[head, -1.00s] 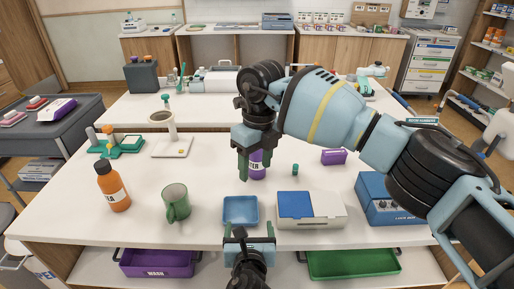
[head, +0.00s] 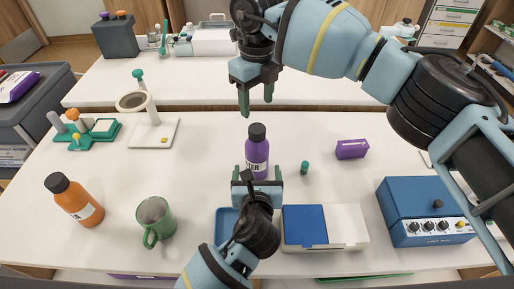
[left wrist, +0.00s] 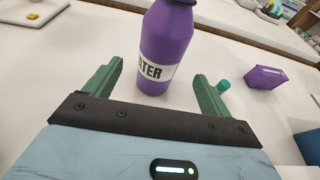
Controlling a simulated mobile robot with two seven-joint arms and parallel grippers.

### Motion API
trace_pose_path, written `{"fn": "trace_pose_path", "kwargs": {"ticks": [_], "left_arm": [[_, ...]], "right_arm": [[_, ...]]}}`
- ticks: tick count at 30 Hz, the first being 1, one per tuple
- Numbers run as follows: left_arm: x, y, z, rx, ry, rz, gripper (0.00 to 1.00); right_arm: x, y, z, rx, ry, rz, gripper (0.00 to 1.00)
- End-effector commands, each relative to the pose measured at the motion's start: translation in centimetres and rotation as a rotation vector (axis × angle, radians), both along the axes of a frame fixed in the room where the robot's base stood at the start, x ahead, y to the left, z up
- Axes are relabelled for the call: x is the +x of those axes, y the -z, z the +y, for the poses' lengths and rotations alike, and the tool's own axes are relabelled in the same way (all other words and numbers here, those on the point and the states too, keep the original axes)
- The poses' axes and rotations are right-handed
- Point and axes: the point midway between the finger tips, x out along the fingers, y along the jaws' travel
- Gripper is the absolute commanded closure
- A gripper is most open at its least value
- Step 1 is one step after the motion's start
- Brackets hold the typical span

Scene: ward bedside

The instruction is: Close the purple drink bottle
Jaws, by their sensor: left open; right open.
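The purple drink bottle (head: 257,158) stands upright on the white table, and a black cap (head: 257,131) sits on its top. I cannot tell how tight the cap is. My right gripper (head: 257,107) is open and empty, above and behind the cap in the head view, apart from it. My left gripper (head: 257,170) is open and low in front of the bottle, its fingers pointing at it. In the left wrist view, the bottle (left wrist: 160,50) stands between the lines of the two green fingers (left wrist: 157,72), not gripped. Its top is cut off there.
An orange bottle (head: 75,199) and green mug (head: 158,222) stand at left. A blue tray (head: 225,222) is partly behind my left arm. A blue-and-white box (head: 340,228), small green item (head: 304,167), purple box (head: 352,149) and blue device (head: 425,205) are at right.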

Motion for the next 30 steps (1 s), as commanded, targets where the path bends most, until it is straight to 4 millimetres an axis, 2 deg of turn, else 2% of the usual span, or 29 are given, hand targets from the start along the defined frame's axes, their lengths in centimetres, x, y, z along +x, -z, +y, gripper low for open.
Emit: {"fn": "trace_pose_path", "kwargs": {"ticks": [10,14,24,30], "left_arm": [[0.0,0.0,0.0,0.0,0.0,0.0,0.17],[0.6,0.2,0.0,0.0,-0.001,0.0,0.17],[5.0,1.5,0.0,0.0,-0.001,0.0,0.17],[6.8,2.1,0.0,0.0,-0.001,-0.001,0.17]], "right_arm": [[0.0,0.0,0.0,0.0,0.0,0.0,0.44],[0.0,0.0,0.0,0.0,0.0,0.0,0.44],[0.0,0.0,0.0,0.0,0.0,0.0,0.44],[0.0,0.0,0.0,0.0,0.0,0.0,0.44]]}}
